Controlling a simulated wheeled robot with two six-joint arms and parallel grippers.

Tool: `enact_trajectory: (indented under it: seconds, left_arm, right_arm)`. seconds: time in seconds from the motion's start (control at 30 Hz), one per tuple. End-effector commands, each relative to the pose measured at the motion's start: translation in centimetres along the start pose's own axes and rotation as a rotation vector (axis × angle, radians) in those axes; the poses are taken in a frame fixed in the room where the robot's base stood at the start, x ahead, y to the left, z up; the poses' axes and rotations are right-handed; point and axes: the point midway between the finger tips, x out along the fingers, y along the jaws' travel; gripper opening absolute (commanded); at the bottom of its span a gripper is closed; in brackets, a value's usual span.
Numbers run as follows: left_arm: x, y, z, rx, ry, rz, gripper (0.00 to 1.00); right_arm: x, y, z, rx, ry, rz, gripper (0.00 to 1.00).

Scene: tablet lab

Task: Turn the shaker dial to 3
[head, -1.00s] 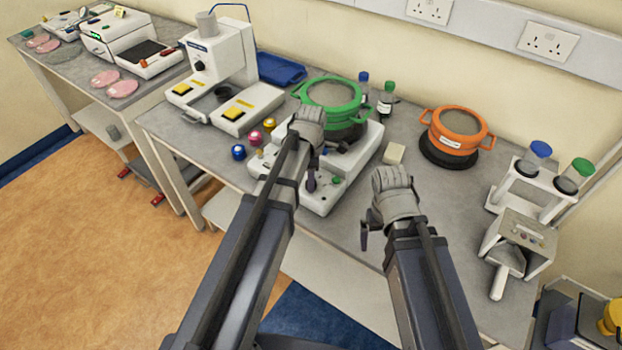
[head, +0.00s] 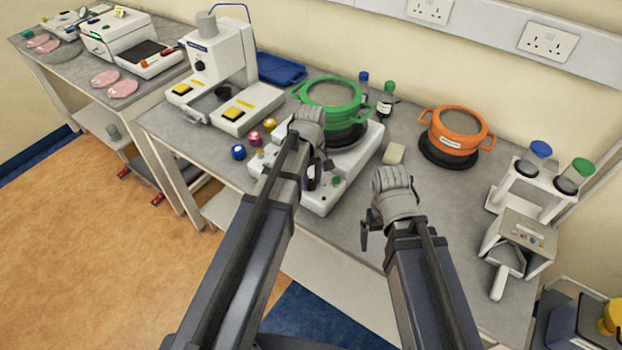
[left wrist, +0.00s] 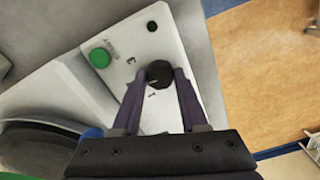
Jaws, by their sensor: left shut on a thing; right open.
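The shaker is a white base (head: 371,149) with a green-rimmed pot (head: 334,97) on it. In the left wrist view its panel (left wrist: 175,40) carries a round black dial (left wrist: 159,75), a green button (left wrist: 100,57) and a small dark knob (left wrist: 152,26). Small printed marks lie around the dial; one looks like a 3, and the dial's pointer setting is too small to read. My left gripper (left wrist: 160,73) is shut on the dial, one finger on each side. It also shows over the panel in the head view (head: 312,180). My right gripper (head: 365,232) is open and empty, near the bench's front edge.
An orange pot (head: 456,140) on a black base stands right of the shaker. A small pale block (head: 394,153) lies between them. Blue, red and yellow round items sit left of the shaker. A white rack (head: 529,189) with capped bottles stands at the right.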

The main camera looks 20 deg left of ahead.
Motion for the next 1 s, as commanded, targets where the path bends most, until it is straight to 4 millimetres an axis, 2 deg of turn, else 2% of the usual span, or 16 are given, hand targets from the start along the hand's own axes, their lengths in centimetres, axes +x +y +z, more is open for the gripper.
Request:
enact_trajectory:
  seconds: [0.6,1.0]
  left_arm:
    - [0.01,-0.02,0.02,0.58,-0.001,0.0,0.0]
    - [0.01,-0.03,0.03,0.867,-0.001,0.0,0.0]
  right_arm:
    - [0.01,0.0,0.0,0.0,0.0,0.0,1.0]
    - [0.01,0.0,0.0,0.0,0.0,0.0,1.0]
